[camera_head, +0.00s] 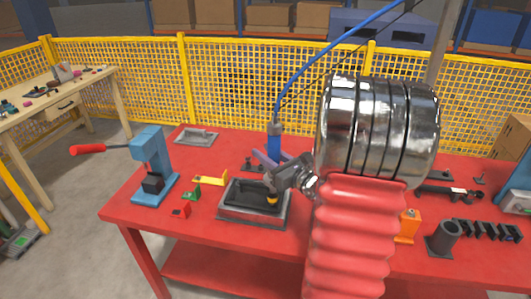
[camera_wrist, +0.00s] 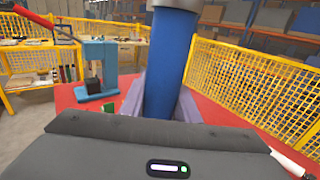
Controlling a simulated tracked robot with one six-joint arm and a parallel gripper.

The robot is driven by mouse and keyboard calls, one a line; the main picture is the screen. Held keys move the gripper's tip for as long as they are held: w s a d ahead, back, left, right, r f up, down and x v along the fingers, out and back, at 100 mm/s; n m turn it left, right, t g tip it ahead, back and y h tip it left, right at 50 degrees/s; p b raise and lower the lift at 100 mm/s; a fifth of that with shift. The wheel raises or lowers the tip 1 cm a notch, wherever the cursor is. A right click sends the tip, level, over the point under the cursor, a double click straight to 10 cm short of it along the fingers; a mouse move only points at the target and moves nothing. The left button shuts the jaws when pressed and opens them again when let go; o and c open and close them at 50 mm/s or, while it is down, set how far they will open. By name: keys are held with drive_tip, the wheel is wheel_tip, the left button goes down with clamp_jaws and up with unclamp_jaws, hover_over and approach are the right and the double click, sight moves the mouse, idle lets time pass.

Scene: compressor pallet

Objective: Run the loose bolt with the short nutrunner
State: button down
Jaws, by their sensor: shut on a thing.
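My gripper (camera_head: 270,161) is shut on the blue nutrunner (camera_head: 274,145), holding it roughly upright with a blue hose running up from its top. In the wrist view the nutrunner's blue body (camera_wrist: 172,65) stands between my two grey-violet fingers (camera_wrist: 165,105). Below it, a dark part (camera_head: 247,194) sits in a grey fixture (camera_head: 235,213) on the red bench. A small yellow-gold piece (camera_head: 272,198) shows at the part's right side, under my gripper; I cannot tell whether it is the tool's tip. I cannot make out the loose bolt. The wrist view hides the tool's lower end.
A blue press (camera_head: 150,165) with a red-handled lever stands at the left. Small green, yellow and red blocks (camera_head: 190,195) lie between it and the fixture. An orange block (camera_head: 408,226) and a grey cup (camera_head: 443,238) stand at the right. Yellow mesh fencing (camera_head: 240,85) runs behind.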

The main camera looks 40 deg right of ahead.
drive_tip(key=shift+f, duration=1.2)
idle(2.0)
drive_tip(key=shift+r, duration=2.6)
